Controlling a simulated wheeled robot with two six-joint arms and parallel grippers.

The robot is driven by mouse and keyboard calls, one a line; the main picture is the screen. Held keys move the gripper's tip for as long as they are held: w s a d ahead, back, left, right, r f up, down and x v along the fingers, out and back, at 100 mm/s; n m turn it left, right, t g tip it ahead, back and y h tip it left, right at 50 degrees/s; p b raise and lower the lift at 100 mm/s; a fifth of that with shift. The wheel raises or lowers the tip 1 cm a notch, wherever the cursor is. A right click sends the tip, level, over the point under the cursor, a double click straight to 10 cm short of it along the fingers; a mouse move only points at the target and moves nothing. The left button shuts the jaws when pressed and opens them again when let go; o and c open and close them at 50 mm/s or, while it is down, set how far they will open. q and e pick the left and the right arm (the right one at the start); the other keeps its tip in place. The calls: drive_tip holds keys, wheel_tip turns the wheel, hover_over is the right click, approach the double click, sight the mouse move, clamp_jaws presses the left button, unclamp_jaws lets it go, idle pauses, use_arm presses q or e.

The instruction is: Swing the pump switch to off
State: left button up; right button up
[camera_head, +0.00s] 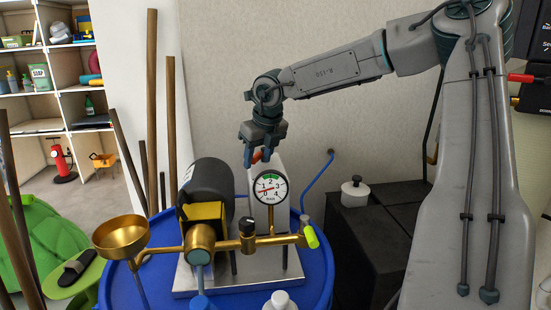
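The pump stands on a metal plate on a blue drum (318,281), with a black motor cylinder (207,183), brass pipework and a pale upright box (258,212). A small orange-red switch (257,156) shows at the top of this box, partly hidden by my gripper. My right gripper (257,160) points down over the box top, its two fingers apart on either side of the switch. I cannot tell whether the fingers touch it. My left gripper is not in view.
A round pressure gauge (270,189) is in front of the box, close to my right gripper. A brass funnel (121,234) is at the left. Wooden poles (151,110) stand behind left. A dark cabinet (379,232) with a white pot (354,192) is at right.

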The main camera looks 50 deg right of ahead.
sight(258, 156)
drive_tip(key=shift+w+d+r, duration=0.3)
drive_tip(key=shift+r, duration=0.15)
drive_tip(key=shift+w+d+r+p, duration=0.15)
drive_tip(key=shift+r+p, duration=0.2)
drive_tip(key=shift+r, duration=0.85)
drive_tip(key=s+r, duration=0.1)
drive_tip(key=s+r+p, duration=0.1)
drive_tip(key=r, duration=0.1)
drive_tip(key=shift+a+r, duration=0.1)
drive_tip(key=shift+a, duration=0.3)
drive_tip(key=shift+s+a, duration=0.1)
